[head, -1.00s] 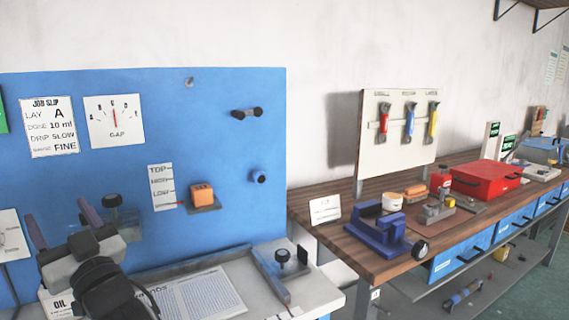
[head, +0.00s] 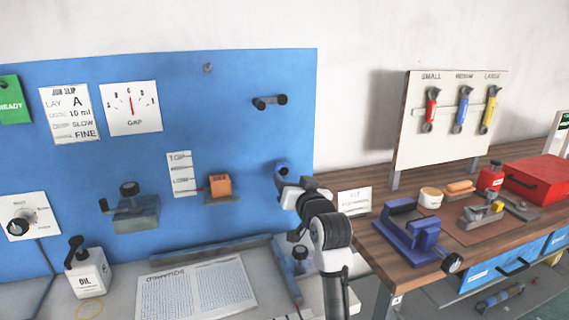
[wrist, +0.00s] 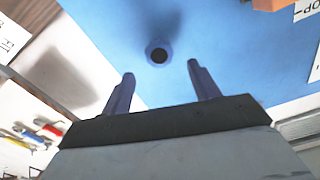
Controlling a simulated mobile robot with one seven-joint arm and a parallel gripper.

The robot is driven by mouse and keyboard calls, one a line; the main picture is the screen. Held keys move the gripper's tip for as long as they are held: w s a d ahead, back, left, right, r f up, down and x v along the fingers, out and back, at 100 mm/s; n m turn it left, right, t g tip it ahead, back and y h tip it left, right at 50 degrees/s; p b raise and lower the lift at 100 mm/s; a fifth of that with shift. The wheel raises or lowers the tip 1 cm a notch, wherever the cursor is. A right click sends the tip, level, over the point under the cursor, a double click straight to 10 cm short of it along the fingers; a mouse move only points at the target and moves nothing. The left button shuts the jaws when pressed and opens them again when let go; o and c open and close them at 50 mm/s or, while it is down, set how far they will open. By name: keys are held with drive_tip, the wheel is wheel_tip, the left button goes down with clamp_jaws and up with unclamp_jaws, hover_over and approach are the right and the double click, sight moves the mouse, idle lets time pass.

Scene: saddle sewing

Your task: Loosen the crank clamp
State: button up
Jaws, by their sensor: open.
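A round blue knob with a dark centre (wrist: 158,55) stands out from the blue panel in the wrist view. It lies just beyond and between the two fingertips of my gripper (wrist: 161,71), which are apart with nothing between them. A dark crank-like bar with round ends (head: 269,102) is on the panel above my gripper. I cannot tell for sure which of these is the crank clamp.
An orange block on a small shelf (head: 220,187) is left of my gripper. A clamp with a black knob (head: 133,210) and an oil bottle (head: 88,273) are farther left. A blue vise-like fixture (head: 408,235) stands on the wooden bench at right. Panel space around the knob is clear.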

sight(284, 170)
drive_tip(key=p+x, duration=0.2)
drive_tip(key=x, duration=0.6)
drive_tip(key=shift+f, duration=0.1)
drive_tip(key=c, duration=1)
